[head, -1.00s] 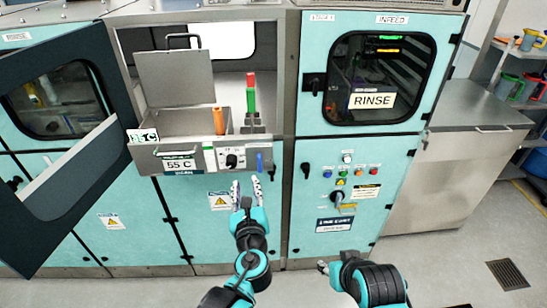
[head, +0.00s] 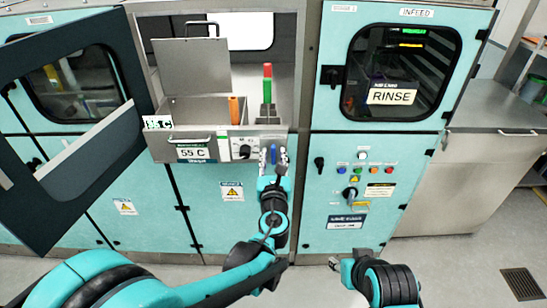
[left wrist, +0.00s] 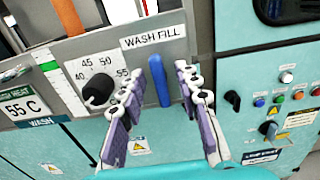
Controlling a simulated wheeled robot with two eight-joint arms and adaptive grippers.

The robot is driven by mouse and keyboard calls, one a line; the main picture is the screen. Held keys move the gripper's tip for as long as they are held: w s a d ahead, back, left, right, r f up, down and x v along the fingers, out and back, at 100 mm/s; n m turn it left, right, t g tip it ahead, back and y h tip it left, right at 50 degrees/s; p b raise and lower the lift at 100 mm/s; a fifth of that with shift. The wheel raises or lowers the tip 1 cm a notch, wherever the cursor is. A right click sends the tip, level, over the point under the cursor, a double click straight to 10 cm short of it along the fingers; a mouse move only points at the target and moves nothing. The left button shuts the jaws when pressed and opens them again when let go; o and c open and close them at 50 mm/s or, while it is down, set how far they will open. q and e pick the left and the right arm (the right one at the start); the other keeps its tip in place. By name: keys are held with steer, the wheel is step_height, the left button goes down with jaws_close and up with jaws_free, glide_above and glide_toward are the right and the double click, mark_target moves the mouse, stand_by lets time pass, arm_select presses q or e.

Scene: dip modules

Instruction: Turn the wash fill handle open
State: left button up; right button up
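The blue wash fill handle (left wrist: 159,82) hangs straight down under the "WASH FILL" label (left wrist: 152,36) on the wash module's front panel. In the head view the handle (head: 273,154) is mostly hidden by my left gripper (head: 272,160). In the left wrist view my left gripper (left wrist: 160,100) is open, with one finger on each side of the handle. Whether a finger touches the handle I cannot tell. My right gripper (head: 335,262) is low at the front, away from the panel; its fingers are too small to judge.
A black temperature knob (left wrist: 98,89) sits left of the handle. The dark open door (head: 75,190) swings out at the left. The rinse module (head: 375,180) with its knobs and buttons stands to the right. Open floor lies in front.

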arm_select(q)
jaws_close()
steer(key=shift+n, duration=0.3)
steer(key=n, duration=0.3)
steer(key=shift+a+n, duration=0.15)
steer(key=shift+n, duration=0.15)
steer(key=n+b, duration=0.1)
steer(key=n, duration=0.3)
steer(key=shift+a+f+n, duration=0.1)
steer(key=shift+n, duration=0.2)
steer(key=shift+a+f+n+b, duration=0.1)
steer(key=shift+f+n+b, duration=0.05)
steer(key=shift+n, duration=2.1)
steer(key=shift+f+n+b, duration=0.1)
steer(key=shift+n+b, duration=0.05)
steer(key=shift+n, duration=2.1)
